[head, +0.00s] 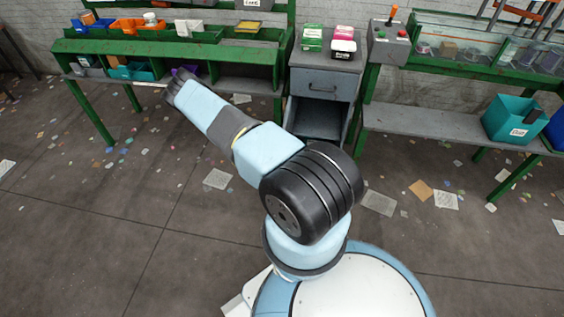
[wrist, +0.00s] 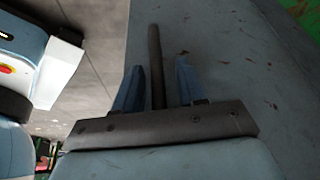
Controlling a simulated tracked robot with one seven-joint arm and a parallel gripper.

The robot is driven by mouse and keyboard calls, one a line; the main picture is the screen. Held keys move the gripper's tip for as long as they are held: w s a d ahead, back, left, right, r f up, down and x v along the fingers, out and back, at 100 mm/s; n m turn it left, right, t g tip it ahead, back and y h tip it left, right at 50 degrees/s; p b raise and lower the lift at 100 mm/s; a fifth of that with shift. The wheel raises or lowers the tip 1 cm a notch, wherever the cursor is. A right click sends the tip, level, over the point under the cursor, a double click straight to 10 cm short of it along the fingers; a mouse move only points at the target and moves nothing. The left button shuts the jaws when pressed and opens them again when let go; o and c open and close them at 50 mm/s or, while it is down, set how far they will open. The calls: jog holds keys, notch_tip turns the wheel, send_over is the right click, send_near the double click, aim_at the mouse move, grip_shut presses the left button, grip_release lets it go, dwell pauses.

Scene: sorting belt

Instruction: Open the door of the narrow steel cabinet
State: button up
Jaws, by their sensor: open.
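In the wrist view, a grey-blue steel panel (wrist: 225,75) with rust specks fills the middle and right. A dark upright bar (wrist: 155,60), like a handle, stands in front of it. My gripper (wrist: 157,85) is open, with one finger on each side of the bar; I cannot tell whether either touches it. In the head view, the end of my arm (head: 177,84) reaches far left, and its fingers are unclear. A narrow grey cabinet (head: 323,84) there has a drawer above a dark open bay, with no door visible. I cannot tell whether the panel belongs to it.
Green benches stand left (head: 168,45) and right (head: 480,62), with a grey lower shelf (head: 430,122) on the right one. A teal bin (head: 508,118) sits on that shelf. Boxes stand on the cabinet. Paper scraps litter the floor (head: 90,230), which is otherwise clear.

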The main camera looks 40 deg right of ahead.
jog(key=shift+r, duration=0.1)
jog(key=v, duration=1.3)
jog(key=shift+r, duration=0.2)
jog(key=shift+a, duration=0.1)
